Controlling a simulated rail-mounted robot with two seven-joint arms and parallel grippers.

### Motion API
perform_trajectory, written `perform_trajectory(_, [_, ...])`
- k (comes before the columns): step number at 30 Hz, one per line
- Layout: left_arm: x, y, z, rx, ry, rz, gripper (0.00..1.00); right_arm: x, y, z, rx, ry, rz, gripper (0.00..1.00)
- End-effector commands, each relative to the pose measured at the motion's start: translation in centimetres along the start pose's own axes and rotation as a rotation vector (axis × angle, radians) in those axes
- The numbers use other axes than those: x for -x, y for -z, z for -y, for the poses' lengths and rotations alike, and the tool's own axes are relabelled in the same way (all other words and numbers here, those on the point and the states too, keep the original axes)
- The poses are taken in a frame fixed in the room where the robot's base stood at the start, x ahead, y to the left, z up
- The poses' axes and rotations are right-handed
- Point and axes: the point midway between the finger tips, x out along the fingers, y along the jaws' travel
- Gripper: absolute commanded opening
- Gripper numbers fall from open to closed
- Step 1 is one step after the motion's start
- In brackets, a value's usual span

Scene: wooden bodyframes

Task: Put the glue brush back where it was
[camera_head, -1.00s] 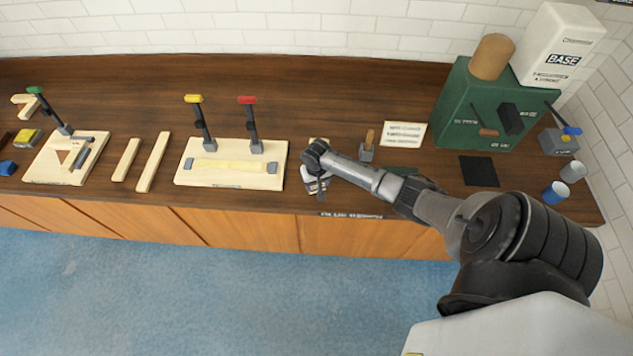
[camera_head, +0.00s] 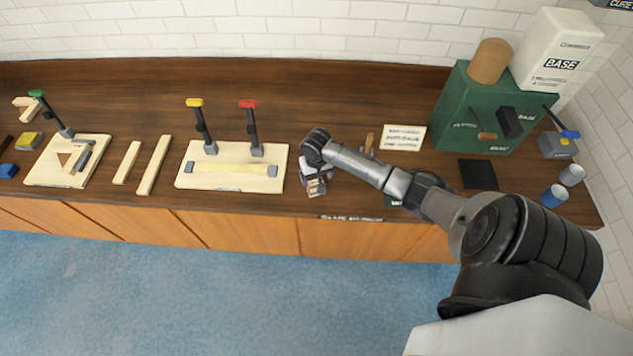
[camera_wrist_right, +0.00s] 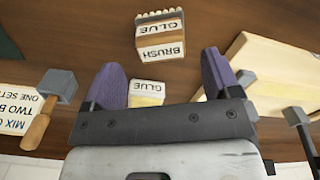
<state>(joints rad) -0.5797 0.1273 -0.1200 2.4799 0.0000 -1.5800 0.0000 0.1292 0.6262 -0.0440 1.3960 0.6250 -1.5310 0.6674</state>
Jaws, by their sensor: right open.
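A tan block lettered GLUE and BRUSH (camera_wrist_right: 160,38), with a scalloped edge, lies beyond the fingertips in the right wrist view. In the head view it shows partly (camera_head: 315,187) on the counter near the front edge, just below my gripper. My right gripper (camera_wrist_right: 163,80) is open, its two purple fingers apart and empty. In the head view my right gripper (camera_head: 314,166) is partly hidden by its own wrist. A second piece lettered GLUE (camera_wrist_right: 147,90) shows between the fingers, partly covered by the gripper body. My left gripper is out of view.
A clamp board (camera_head: 232,182) with yellow and red clamps stands left of the gripper. A grey block with a wooden handle (camera_wrist_right: 55,88) and a printed card (camera_head: 403,137) are to the right in the head view. A front-edge label (camera_head: 350,218) reads GLUE BRUSH.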

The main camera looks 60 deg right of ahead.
Motion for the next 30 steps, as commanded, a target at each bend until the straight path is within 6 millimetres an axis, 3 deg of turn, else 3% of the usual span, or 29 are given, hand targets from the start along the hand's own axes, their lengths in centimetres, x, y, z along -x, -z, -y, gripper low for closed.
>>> perform_trajectory(7, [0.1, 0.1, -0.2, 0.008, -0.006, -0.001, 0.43, 3.9, 0.0, 0.0, 0.000, 0.001, -0.001, 0.83])
perform_trajectory(14, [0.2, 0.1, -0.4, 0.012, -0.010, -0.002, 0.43, 5.0, -0.9, 0.4, 0.029, -0.002, 0.000, 0.83])
perform_trajectory(17, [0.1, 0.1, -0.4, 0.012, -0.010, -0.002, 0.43, 3.6, -4.4, 1.8, 0.143, -0.004, -0.008, 0.83])
perform_trajectory(22, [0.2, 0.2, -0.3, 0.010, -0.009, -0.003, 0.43, 1.3, -15.4, 5.1, 0.466, 0.021, -0.060, 0.83])
perform_trajectory(27, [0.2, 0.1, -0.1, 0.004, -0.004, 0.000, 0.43, 2.9, -25.4, 6.8, 0.717, 0.073, -0.151, 0.83])
perform_trajectory(30, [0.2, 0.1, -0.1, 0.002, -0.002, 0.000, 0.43, 4.8, -29.3, 7.0, 0.803, 0.096, -0.205, 0.83])
